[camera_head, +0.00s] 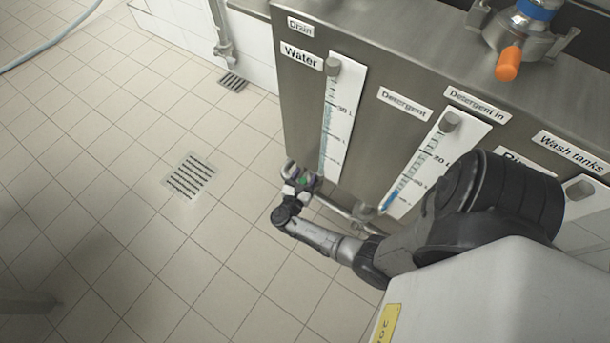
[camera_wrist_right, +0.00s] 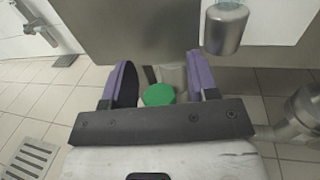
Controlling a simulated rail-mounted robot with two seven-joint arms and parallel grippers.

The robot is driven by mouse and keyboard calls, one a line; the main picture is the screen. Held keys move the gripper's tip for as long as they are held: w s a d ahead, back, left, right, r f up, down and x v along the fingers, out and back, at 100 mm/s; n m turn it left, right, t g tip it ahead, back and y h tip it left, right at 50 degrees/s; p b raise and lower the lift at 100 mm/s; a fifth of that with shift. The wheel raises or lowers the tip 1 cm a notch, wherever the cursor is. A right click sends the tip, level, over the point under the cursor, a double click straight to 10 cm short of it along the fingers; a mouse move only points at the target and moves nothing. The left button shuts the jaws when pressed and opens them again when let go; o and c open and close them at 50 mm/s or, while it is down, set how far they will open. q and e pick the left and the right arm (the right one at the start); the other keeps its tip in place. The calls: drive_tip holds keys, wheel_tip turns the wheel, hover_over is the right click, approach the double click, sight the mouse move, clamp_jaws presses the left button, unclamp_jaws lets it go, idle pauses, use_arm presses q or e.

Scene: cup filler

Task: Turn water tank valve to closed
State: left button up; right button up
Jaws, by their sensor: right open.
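The water tank valve shows as a green round cap (camera_wrist_right: 158,95) between the spread fingers of my right gripper (camera_wrist_right: 160,72) in the right wrist view. The fingers are open, one on each side of it; I cannot tell whether they touch it. In the head view my right gripper (camera_head: 300,177) is at the lower end of the water gauge (camera_head: 340,110), below the "Water" label (camera_head: 301,56). Only a little green of the valve (camera_head: 302,181) shows there; the gripper hides the rest. The valve's handle position cannot be made out. My left gripper is not in view.
The steel tank front (camera_head: 300,110) stands close behind the gripper. A detergent gauge (camera_head: 438,165) is to the right, with pipework (camera_head: 345,211) low between the gauges. A metal gauge end (camera_wrist_right: 227,30) is close to the right finger. Tiled floor with a drain grate (camera_head: 189,176) lies open to the left.

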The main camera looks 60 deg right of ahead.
idle(0.3)
clamp_jaws()
idle(0.4)
